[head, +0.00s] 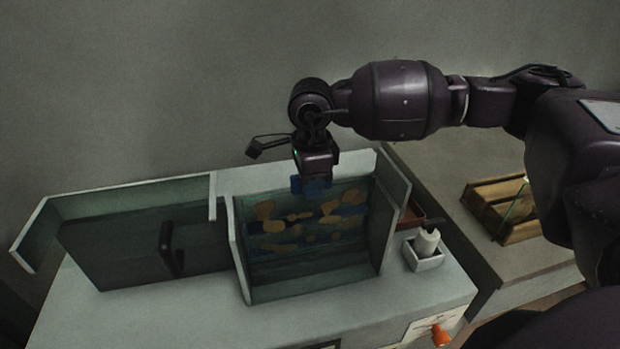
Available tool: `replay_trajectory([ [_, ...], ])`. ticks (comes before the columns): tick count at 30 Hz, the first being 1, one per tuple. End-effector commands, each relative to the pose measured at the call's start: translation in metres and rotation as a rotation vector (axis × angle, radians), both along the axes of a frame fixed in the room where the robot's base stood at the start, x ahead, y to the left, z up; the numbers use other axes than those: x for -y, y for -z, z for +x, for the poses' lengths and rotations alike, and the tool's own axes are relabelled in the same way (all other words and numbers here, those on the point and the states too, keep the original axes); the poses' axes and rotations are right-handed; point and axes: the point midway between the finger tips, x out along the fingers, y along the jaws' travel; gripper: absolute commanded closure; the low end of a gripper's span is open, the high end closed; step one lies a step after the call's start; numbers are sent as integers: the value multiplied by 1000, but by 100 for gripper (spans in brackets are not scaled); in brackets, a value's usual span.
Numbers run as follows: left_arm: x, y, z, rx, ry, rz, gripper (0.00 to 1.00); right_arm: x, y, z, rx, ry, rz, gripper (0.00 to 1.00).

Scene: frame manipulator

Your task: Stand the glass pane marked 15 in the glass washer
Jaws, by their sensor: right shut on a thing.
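The glass washer (110,300) is a white bench unit with a dark-tinted bay on the left and an upright bay with pale side walls on the right. My right gripper (312,185) points down over the right bay and is shut on the top edge of what looks like a glass pane (297,218). The pane stands roughly upright between the side walls, with tan blotches and blue patches on or behind it. No number is readable on it. I cannot tell whether its lower edge touches the bay's floor. My left gripper is not in view.
A small white holder (425,262) with a white bottle stands right of the bay. A wooden rack (497,205) with a clear pane sits on the side counter. A black handle (171,250) stands at the left bay. An orange knob (440,335) is at the front.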

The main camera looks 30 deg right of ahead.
Motion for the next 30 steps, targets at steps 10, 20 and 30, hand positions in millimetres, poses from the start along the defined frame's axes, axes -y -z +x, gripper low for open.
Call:
replay_trajectory([
  [10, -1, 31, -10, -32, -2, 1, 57, 0, 37, 0, -3, 1, 1, 100],
  [20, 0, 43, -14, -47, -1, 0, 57, 0, 57, 0, -1, 1, 1, 100],
  [30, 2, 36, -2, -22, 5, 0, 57, 0, 59, 0, 2, 1, 0, 100],
])
